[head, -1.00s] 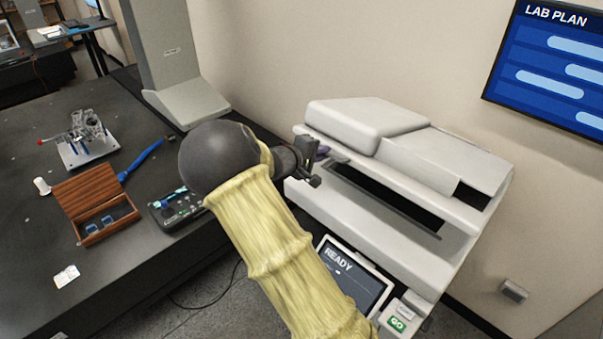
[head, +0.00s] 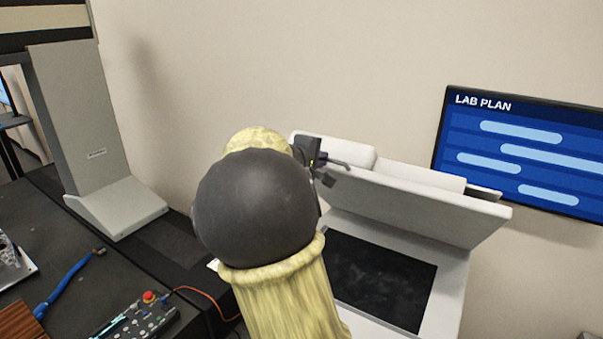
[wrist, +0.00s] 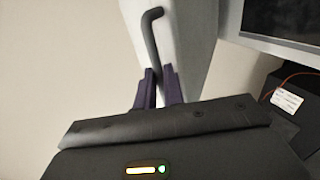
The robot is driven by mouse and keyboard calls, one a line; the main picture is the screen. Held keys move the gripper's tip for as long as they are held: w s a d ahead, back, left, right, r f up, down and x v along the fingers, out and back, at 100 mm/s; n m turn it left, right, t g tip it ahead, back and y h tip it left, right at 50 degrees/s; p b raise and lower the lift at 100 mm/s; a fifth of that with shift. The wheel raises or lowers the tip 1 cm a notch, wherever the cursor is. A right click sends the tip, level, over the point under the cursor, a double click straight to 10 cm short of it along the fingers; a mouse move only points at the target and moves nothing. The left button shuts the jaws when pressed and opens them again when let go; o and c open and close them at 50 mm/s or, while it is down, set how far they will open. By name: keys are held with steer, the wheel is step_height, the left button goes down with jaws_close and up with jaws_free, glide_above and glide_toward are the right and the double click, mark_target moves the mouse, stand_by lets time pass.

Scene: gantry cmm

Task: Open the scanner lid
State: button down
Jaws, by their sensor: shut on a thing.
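The white scanner lid (head: 418,205) is tilted up steeply in the head view, with its front edge raised. Below it the dark scanner glass (head: 380,278) is exposed in the white scanner body (head: 447,300). My gripper (head: 322,164) is at the lid's upper left edge. In the wrist view, the purple fingers of my gripper (wrist: 159,88) are shut on the dark bent lid handle (wrist: 151,42), beside the white lid (wrist: 184,45). My arm hides the scanner's left side in the head view.
A grey stand (head: 85,130) rises from the black table at the left. A control box (head: 140,318) with a red button and a blue tool (head: 66,283) lie on the table. A LAB PLAN screen (head: 525,150) hangs on the wall at right, near the lid.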

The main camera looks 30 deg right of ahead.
steer(key=shift+w+d+r, duration=0.25)
steer(key=shift+d+r, duration=0.25)
steer(key=c, duration=1.5)
jaws_free()
steer(key=shift+a, duration=0.1)
steer(key=b+v, duration=0.6)
steer(key=v, duration=1.1)
steer(key=shift+a+b, duration=0.3)
